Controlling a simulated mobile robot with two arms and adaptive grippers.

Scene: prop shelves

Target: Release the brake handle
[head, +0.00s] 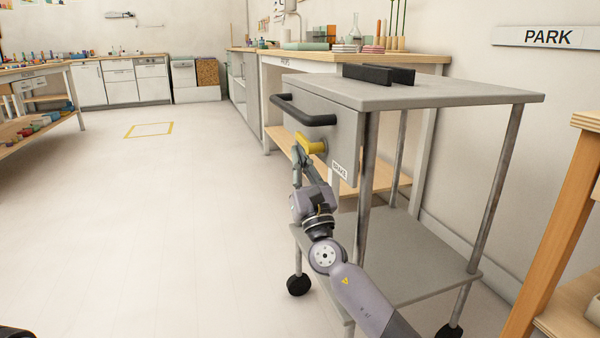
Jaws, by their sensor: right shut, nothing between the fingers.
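A grey metal cart (440,92) on black wheels stands right of centre. Its front panel carries a black push bar (303,112), a yellow brake handle (309,144) below that, and a small label (340,170) reading BRAKE. The yellow handle sticks out to the left from the panel, roughly level. My right gripper (297,152) is shut and empty, with its fingertips right at the handle's outer end. I cannot tell whether they touch it. My left gripper is not in view.
A PARK sign (548,37) hangs on the right wall. A workbench (350,57) stands behind the cart, and a wooden frame (560,215) is close on the right. A yellow square (149,130) marks the floor at the back left. The floor left of the cart is clear.

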